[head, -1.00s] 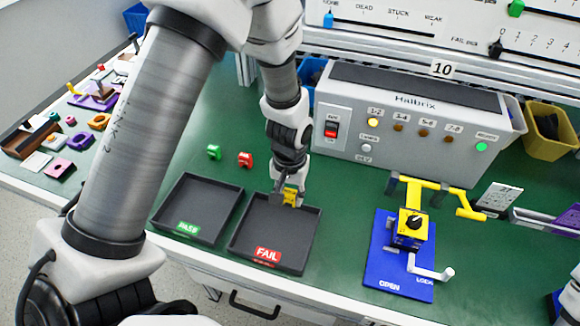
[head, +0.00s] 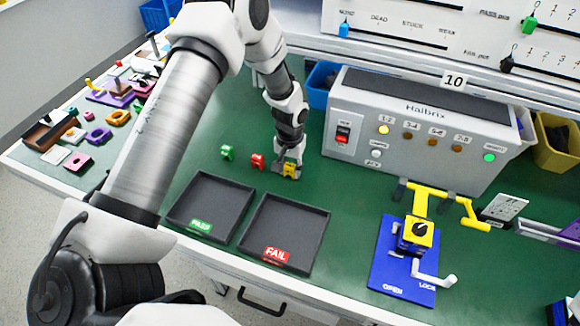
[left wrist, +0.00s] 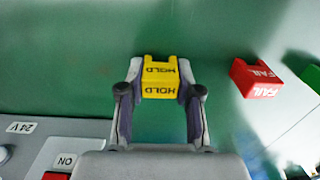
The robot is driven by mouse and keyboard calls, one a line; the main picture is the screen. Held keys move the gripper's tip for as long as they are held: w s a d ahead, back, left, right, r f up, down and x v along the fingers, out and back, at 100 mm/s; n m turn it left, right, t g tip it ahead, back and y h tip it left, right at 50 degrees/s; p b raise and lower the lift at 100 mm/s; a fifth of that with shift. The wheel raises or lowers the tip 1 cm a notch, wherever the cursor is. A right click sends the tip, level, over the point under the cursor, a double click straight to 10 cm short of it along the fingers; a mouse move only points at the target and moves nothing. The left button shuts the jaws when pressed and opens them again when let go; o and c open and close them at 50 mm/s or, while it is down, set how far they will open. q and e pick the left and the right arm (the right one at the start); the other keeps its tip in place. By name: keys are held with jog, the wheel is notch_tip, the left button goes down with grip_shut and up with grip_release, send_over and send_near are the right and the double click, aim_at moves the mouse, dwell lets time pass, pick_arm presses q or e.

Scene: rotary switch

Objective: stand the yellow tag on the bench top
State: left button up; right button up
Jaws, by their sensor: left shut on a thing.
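The yellow tag (head: 290,170), marked HOLD, is between the fingers of my left gripper (head: 288,166), behind the FAIL tray and right of the red tag. In the left wrist view the yellow tag (left wrist: 160,78) sits upright between the two fingertips (left wrist: 160,92), with lettering on two faces. The gripper is shut on it. The green bench top (head: 345,205) lies under and around it. Whether the tag's foot touches the bench, I cannot tell. My right gripper is not in view.
The red FAIL tag (head: 257,161) and green tag (head: 227,152) stand just left. The PASS tray (head: 205,207) and FAIL tray (head: 262,225) lie in front. The grey Halbrix box (head: 410,140) is right and behind. A blue switch fixture (head: 395,265) stands at right.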

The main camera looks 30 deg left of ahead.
aim_at(290, 166)
pick_arm(q)
jog(key=o, duration=0.9)
jog(key=shift+f, duration=0.15)
jog(key=shift+r, duration=0.3)
notch_tip(290, 166, up, 12)
jog(key=shift+f+b, duration=0.1)
jog(key=shift+b, duration=0.6)
